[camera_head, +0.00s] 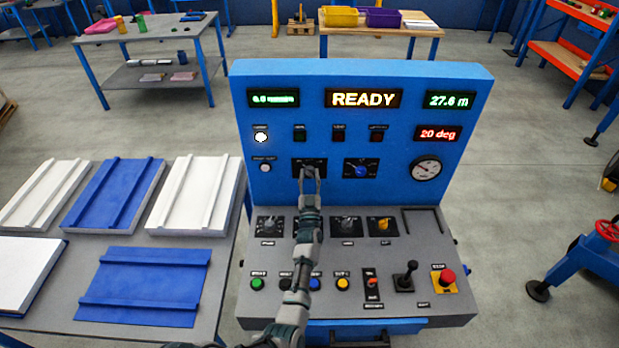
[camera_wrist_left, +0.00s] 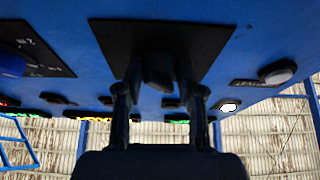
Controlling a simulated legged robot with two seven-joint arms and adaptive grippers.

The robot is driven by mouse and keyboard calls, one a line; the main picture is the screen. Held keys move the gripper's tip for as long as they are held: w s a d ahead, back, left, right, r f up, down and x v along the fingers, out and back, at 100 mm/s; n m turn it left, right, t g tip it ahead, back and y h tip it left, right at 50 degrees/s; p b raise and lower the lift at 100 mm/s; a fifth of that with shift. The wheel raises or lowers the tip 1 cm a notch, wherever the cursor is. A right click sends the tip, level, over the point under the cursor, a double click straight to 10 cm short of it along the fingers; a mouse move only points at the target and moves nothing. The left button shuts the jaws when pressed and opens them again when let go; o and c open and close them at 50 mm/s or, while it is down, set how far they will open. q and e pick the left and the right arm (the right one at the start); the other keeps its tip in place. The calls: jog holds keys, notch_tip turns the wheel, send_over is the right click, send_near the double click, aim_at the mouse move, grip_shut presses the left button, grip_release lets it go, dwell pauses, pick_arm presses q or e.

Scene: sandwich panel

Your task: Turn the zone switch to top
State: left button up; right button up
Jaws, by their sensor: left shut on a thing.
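The blue control panel (camera_head: 468,95) stands in front of me. My left gripper (camera_head: 309,173) reaches its upright face and is shut on a dark switch knob (camera_wrist_left: 158,72). The knob sits on a square black plate (camera_head: 321,162), which also shows in the wrist view (camera_wrist_left: 205,40). Fingers hide much of the knob and its label, so I cannot read its name or setting. To its right is a blue knob (camera_head: 361,171) on another black plate. My right gripper is not in view.
The lower desk carries switches, several coloured buttons, a black joystick (camera_head: 406,277) and a red mushroom button (camera_head: 446,277). Displays above show READY (camera_head: 363,99), 27.6 m and 20 deg (camera_head: 438,133). A grey table (camera_head: 228,270) with white and blue panels stands at the left.

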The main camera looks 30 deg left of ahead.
pick_arm(q)
jog(key=shift+d+f, duration=0.1)
jog(key=shift+f, duration=0.25)
jog(key=o, duration=1.1)
jog(key=shift+w, duration=0.1)
jog(key=shift+o, duration=0.2)
jog(key=shift+r, duration=0.1)
jog(key=v, duration=1.1)
jog(key=shift+s+d, duration=0.15)
jog(key=shift+s, duration=0.2)
